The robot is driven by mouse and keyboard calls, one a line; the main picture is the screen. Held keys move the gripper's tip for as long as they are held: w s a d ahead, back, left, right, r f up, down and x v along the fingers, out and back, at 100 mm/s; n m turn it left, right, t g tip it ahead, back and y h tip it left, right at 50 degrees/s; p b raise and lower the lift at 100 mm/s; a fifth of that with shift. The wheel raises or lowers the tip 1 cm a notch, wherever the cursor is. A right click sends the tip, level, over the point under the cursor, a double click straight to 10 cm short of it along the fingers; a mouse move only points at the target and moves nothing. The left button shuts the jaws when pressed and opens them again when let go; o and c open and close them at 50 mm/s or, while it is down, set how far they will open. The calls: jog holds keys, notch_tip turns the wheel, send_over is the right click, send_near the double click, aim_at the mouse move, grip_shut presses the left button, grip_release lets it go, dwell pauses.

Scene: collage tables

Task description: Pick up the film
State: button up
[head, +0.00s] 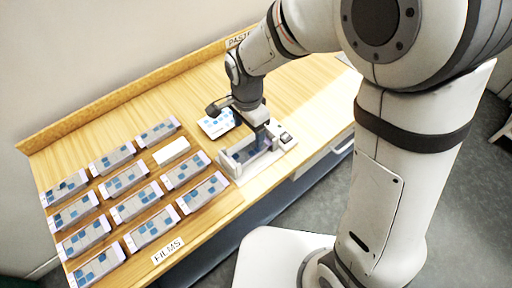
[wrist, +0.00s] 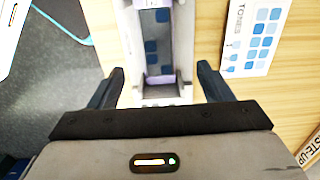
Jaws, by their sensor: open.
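A film (wrist: 158,35), a grey strip with blue squares and lilac ends, lies in a white cradle-like device (wrist: 183,50) in the wrist view. In the head view the white device (head: 240,173) stands near the table's front edge, and my gripper hides part of it. My gripper (wrist: 160,72) is open, with its two fingers apart on either side of the device's near end. In the head view my gripper (head: 262,138) points down over the device. I cannot tell whether the fingers touch anything.
Several similar films (head: 128,182) lie in rows on the wooden table (head: 200,85), left of the device. A "FILMS" label (head: 167,251) is at the front. A "TONES" card (wrist: 255,38) lies beside the device.

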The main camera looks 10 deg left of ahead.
aim_at(250, 150)
jog(key=f, duration=0.7)
jog(key=shift+s+d+f, duration=0.1)
jog(key=shift+s, duration=0.1)
jog(key=shift+c, duration=0.2)
jog(key=c, duration=1)
